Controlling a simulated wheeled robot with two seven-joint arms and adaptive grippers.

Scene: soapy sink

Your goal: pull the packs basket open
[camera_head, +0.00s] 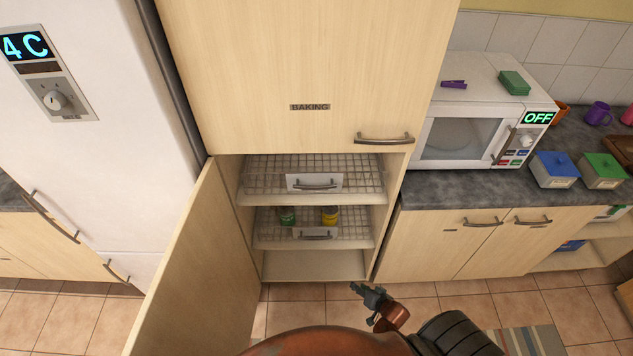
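Two pull-out wire baskets sit one above the other in the open lower part of the tall cabinet. The upper basket (262,178) has a pale front plate with a bar handle (315,186) and looks empty. The lower basket (268,238) has a similar handle (313,237) and holds a green item (287,215) and a yellow item (330,215). Both look pushed in. I cannot read which is the packs basket. My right gripper (362,303) is low in front of the cabinet's right edge, apart from both handles; its finger opening is unclear. My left gripper is out of view.
The lower cabinet door (205,270) stands swung open on the left, beside the white fridge (110,130). The upper BAKING door (300,60) is shut. A counter with a microwave (470,120) is at right. Tiled floor lies in front.

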